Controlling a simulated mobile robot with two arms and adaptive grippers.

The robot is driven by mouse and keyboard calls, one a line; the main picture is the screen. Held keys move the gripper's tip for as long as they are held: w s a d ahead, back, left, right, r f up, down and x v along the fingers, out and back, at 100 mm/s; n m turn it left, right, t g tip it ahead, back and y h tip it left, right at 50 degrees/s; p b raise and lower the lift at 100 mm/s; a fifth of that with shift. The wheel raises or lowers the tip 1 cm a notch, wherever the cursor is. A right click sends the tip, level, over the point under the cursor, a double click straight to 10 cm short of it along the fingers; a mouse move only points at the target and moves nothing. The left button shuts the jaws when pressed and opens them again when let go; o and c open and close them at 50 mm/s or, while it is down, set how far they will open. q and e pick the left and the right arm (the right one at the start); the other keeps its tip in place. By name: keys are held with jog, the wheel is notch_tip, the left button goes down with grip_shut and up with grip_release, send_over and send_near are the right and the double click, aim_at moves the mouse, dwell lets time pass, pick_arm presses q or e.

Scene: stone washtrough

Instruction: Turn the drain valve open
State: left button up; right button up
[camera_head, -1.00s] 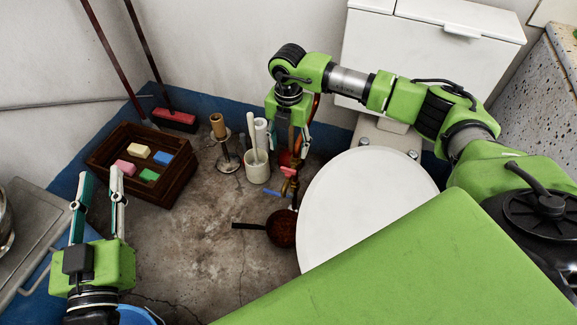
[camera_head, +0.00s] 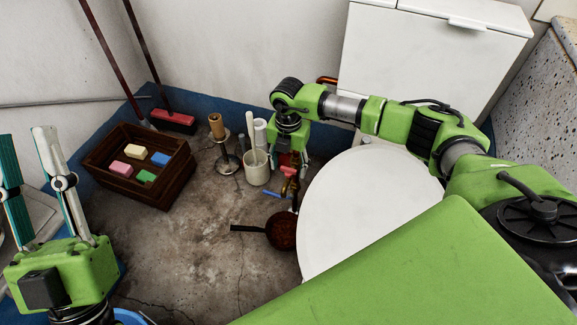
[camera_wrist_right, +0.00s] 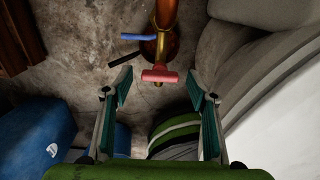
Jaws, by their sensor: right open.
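A brass pipe fitting (camera_wrist_right: 166,18) carries a red T-shaped handle (camera_wrist_right: 160,76) and a blue lever (camera_wrist_right: 138,37) in the right wrist view. In the head view the red handle (camera_head: 288,170) and blue lever (camera_head: 273,193) show low beside the white round lid. I cannot tell from markings which one is the drain valve. My right gripper (camera_wrist_right: 160,88) is open, with the red handle ahead between its spread fingers, apart from both. In the head view it (camera_head: 289,160) hangs over the fitting and partly hides it. My left gripper (camera_head: 25,140) is open and empty at the left edge.
A white cup (camera_head: 256,173) and candle stand (camera_head: 228,160) stand left. A wooden crate (camera_head: 130,188) holds coloured blocks. Floor between crate and pan is clear.

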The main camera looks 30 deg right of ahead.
jog(key=shift+f, duration=0.1)
jog(key=shift+c, duration=0.4)
jog(key=c, duration=1)
jog(key=shift+c, duration=0.2)
